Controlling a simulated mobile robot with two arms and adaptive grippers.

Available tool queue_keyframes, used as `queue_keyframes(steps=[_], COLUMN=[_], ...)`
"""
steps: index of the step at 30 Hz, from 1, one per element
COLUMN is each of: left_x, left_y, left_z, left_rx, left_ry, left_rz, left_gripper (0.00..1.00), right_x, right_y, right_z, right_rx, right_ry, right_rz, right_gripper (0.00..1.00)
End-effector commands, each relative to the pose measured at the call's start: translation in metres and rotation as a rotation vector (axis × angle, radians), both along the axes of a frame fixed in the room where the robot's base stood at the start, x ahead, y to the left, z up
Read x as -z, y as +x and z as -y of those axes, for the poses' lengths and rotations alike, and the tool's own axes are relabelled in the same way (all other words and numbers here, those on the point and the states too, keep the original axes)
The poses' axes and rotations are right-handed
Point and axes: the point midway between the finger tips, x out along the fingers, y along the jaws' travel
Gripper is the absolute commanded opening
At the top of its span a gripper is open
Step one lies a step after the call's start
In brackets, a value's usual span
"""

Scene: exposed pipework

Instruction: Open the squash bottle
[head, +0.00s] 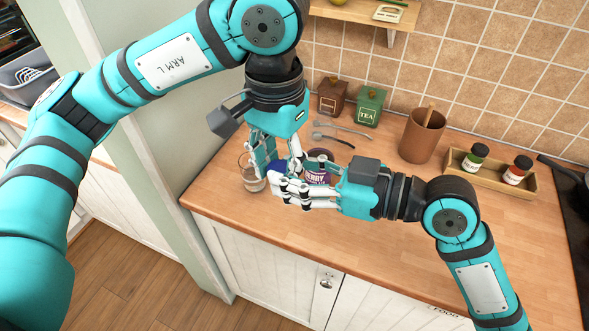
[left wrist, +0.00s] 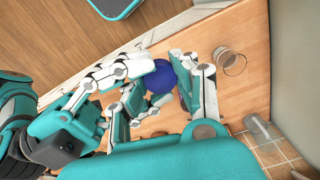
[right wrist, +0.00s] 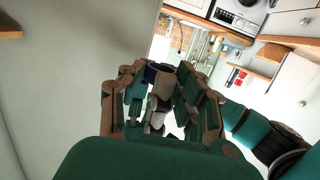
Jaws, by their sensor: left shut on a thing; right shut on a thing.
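A purple container with a label ending in "ERRY" (head: 316,176), apparently the squash bottle, shows behind my right gripper's fingers in the head view. My right gripper (head: 290,188) comes in from the right, shut low beside it; its fingers hide much of what they hold. My left gripper (head: 272,155) points down from above, shut at a blue rounded piece that looks like the cap (head: 275,168). The blue piece shows clearly between both hands' fingers in the left wrist view (left wrist: 160,78). How it joins the bottle is hidden.
A clear glass (head: 254,181) stands just left of my grippers. Spoons (head: 338,135), brown and green tins (head: 369,106), a brown utensil pot (head: 422,135) and a wooden tray with spice jars (head: 527,190) stand behind and right. The front right of the counter is clear.

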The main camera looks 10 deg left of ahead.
Motion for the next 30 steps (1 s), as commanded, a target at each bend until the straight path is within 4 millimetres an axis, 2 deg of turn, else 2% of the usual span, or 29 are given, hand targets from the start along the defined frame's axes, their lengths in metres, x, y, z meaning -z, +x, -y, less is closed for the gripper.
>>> queue_keyframes(steps=[1, 2, 7, 16, 20, 23, 30], left_x=[0.001, 0.001, 0.001, 0.000, -0.008, -0.024, -0.075], left_y=[-0.002, -0.002, -0.002, -0.002, -0.002, -0.001, -0.001], left_z=[0.000, 0.000, 0.000, 0.001, 0.001, 0.001, 0.001], left_rx=[0.006, 0.006, 0.007, 0.008, 0.008, 0.007, 0.004], left_ry=[0.001, 0.002, 0.002, -0.001, -0.001, -0.001, 0.002], left_rz=[-0.006, -0.007, -0.007, -0.007, -0.004, -0.001, 0.001], left_gripper=[0.00, 0.32, 0.55, 0.56, 0.56, 0.56, 0.56], right_x=[0.000, 0.000, 0.000, 0.001, 0.002, 0.002, 0.001], right_y=[0.005, 0.005, 0.005, 0.005, 0.005, 0.005, 0.004], right_z=[0.002, 0.002, 0.002, 0.002, 0.002, 0.002, 0.002], right_rx=[0.013, 0.013, 0.014, 0.013, 0.013, 0.013, 0.011], right_ry=[-0.002, -0.002, -0.002, -0.003, -0.004, -0.005, -0.003], right_rz=[0.003, 0.003, 0.003, 0.001, 0.001, 0.001, 0.001], right_gripper=[0.03, 0.03, 0.03, 0.03, 0.03, 0.03, 0.03])
